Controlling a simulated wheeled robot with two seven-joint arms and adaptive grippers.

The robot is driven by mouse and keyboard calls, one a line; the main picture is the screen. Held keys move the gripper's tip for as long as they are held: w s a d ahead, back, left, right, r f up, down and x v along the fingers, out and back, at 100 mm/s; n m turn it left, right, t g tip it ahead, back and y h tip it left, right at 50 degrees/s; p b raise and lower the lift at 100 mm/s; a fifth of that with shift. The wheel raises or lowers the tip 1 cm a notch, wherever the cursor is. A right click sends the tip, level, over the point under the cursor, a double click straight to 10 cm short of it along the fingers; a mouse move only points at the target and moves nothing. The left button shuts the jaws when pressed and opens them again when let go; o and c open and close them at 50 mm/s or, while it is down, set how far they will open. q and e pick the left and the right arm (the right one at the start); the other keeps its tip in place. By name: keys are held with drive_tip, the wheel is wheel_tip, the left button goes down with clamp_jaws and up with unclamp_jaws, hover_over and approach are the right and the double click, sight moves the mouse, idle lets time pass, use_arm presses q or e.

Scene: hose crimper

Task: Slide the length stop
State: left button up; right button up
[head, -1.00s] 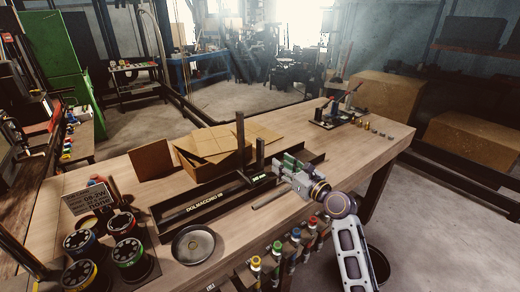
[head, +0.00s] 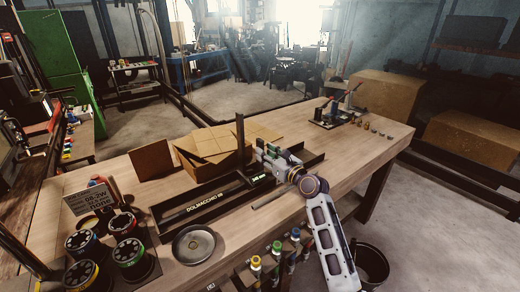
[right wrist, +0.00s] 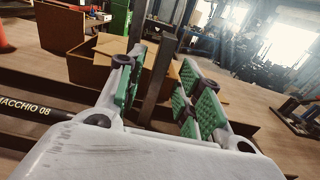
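The length stop is a dark upright post (right wrist: 158,85) on the long black rail (head: 190,212) marked "DOLMACCHIO 08". In the right wrist view it stands between the green-padded fingers of my right gripper (right wrist: 160,78), with a gap on at least the right side. My right gripper (head: 270,153) is open in the head view and mostly hides this post. A second dark post (head: 240,138) stands behind. My left gripper is not in view.
An open cardboard box (head: 213,155) stands close behind the rail. A round metal dish (head: 193,244) and coloured spools (head: 128,252) lie at the front left. Small fittings and a tool stand (head: 330,115) are at the far right.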

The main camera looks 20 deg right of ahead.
drive_tip(key=shift+x, duration=2.05)
clamp_jaws()
